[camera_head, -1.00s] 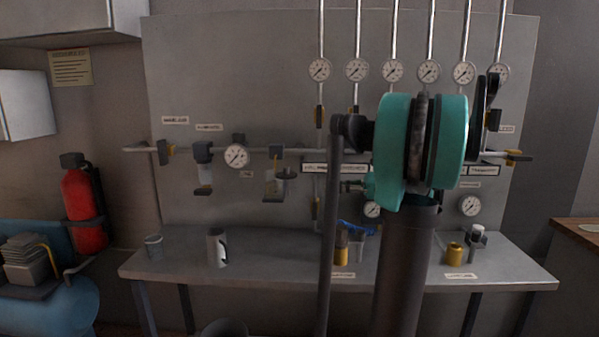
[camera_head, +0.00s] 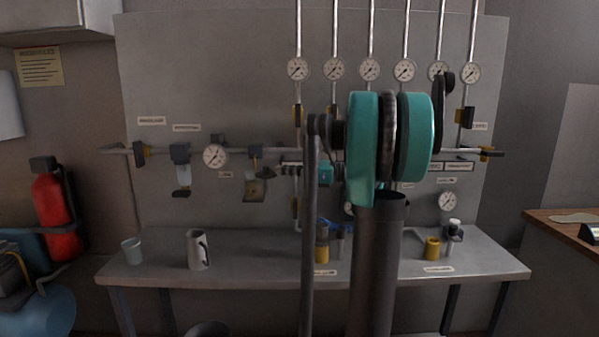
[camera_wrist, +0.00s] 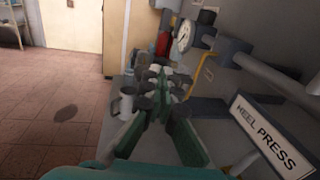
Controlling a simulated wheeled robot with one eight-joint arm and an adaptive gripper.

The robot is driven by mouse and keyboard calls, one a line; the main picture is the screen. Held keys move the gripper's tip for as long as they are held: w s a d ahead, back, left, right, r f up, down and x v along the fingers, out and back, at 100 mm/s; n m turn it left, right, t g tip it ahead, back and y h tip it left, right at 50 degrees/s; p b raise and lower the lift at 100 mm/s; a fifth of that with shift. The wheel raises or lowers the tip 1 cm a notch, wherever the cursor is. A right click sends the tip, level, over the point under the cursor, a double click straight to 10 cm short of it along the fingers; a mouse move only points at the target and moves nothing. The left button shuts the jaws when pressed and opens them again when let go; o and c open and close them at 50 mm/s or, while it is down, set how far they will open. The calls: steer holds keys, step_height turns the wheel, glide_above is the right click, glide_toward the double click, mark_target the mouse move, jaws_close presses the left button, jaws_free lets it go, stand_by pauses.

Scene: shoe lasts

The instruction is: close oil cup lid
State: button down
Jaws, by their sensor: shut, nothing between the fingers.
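The small oil cup (camera_head: 256,190) hangs under the wall pipe, right of a round gauge, in the head view. A dark round part, apparently its lid (camera_head: 266,172), stands out at its upper right, apparently open. My gripper (camera_head: 290,170) is small and partly hidden by my arm in the head view, to the right of the cup. In the wrist view my gripper (camera_wrist: 157,78) has green links and dark fingertips, brought together with nothing seen between them. It points along the wall board. I cannot make out the cup clearly in the wrist view.
The pipe (camera_wrist: 285,80) and a "HEEL PRESS" label (camera_wrist: 270,138) are close on the gripper's right. A gauge (camera_head: 215,157) is left of the cup. A pitcher (camera_head: 198,250) and beaker (camera_head: 131,251) stand on the bench (camera_head: 240,276), clear between pitcher and my arm.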

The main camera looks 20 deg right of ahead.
steer(key=shift+x, duration=0.9)
